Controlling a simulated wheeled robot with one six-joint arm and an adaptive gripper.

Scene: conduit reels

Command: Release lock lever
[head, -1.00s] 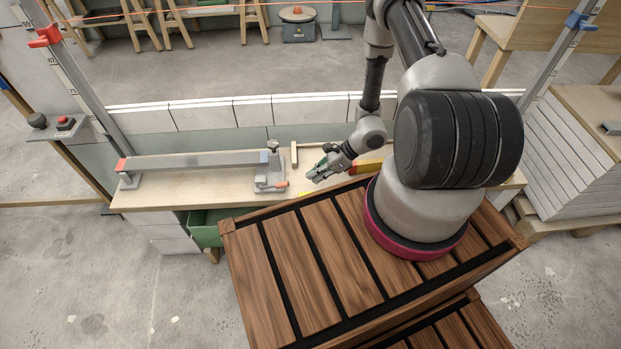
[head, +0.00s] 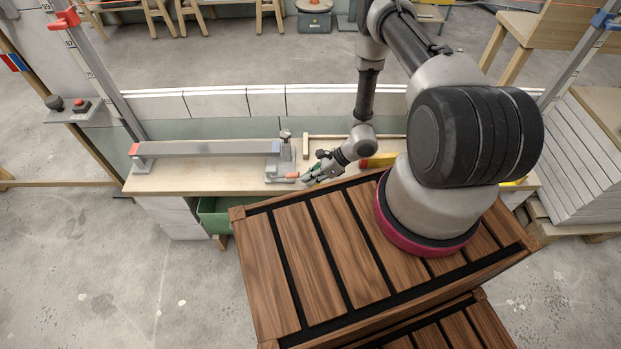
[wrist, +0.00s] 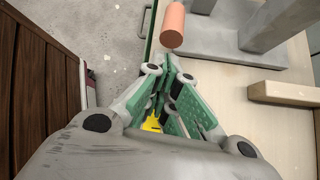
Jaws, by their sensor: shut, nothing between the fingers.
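The lock lever is an orange-red handle (head: 291,175) at the foot of a grey metal clamp block (head: 278,168) on the workbench. In the wrist view the handle (wrist: 173,24) lies just beyond the fingertips, near the top middle. My gripper (head: 307,179) is right of the handle in the head view, close to it. In the wrist view my gripper (wrist: 170,66) has its green-padded fingers drawn together with nothing held. A small gap seems to separate the fingertips from the handle. The lever's pivot is not clearly visible.
A long grey bar (head: 205,149) runs left from the clamp block along the bench (head: 190,182). A wooden strip (wrist: 283,94) lies right of the fingers in the wrist view. A yellow item (wrist: 152,123) shows between the finger links. My slatted wooden body is near the bench's front edge.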

